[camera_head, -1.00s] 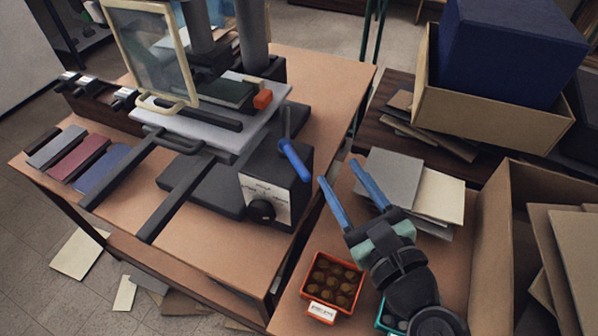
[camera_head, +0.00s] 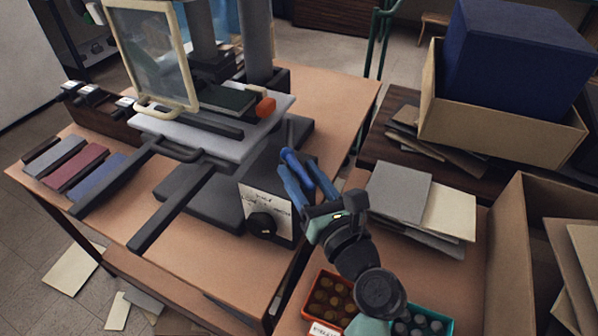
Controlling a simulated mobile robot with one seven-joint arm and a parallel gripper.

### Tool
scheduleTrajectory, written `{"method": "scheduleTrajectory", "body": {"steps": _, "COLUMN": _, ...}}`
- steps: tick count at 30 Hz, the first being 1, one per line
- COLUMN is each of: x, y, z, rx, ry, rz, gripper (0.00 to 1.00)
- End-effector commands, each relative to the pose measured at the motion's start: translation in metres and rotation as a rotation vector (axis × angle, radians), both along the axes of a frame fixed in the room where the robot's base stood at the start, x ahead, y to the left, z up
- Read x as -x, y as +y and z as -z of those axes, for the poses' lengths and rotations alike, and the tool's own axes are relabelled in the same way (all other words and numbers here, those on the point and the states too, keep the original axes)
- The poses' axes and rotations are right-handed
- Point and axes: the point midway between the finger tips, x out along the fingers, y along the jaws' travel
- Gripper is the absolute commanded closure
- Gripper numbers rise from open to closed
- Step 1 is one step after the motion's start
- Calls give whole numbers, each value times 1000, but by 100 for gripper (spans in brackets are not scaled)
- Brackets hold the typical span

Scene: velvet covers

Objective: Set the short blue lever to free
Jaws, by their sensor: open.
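The short blue lever (camera_head: 291,160) sits on the right side of the dark control box (camera_head: 275,185), by the near right edge of the table. The box's front has a white label plate and a black round knob (camera_head: 262,223). My gripper (camera_head: 298,166) is at the lever, with its two long blue fingers apart. The lever seems to lie between or just behind the fingers. I cannot tell whether they touch it. The fingers hide part of the lever, and the label's writing is too small to read.
The press (camera_head: 210,135) with a framed glass panel (camera_head: 150,55) stands left of the box. Grey boards (camera_head: 398,190), an orange bin (camera_head: 330,300) and a teal bin (camera_head: 420,322) are at the right. A large cardboard box (camera_head: 520,250) stands far right.

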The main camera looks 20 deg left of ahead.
Motion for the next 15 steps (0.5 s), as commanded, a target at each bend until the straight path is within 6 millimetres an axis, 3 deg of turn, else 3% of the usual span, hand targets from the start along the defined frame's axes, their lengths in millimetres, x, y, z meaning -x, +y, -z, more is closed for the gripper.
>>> {"method": "scheduleTrajectory", "body": {"steps": 12, "x": -7, "y": 9, "z": 0, "rx": 1, "ry": -1, "rz": 0, "gripper": 48}}
{"method": "scheduleTrajectory", "body": {"steps": 15, "x": -7, "y": 9, "z": 0, "rx": 1, "ry": 0, "rz": 0, "gripper": 62}}
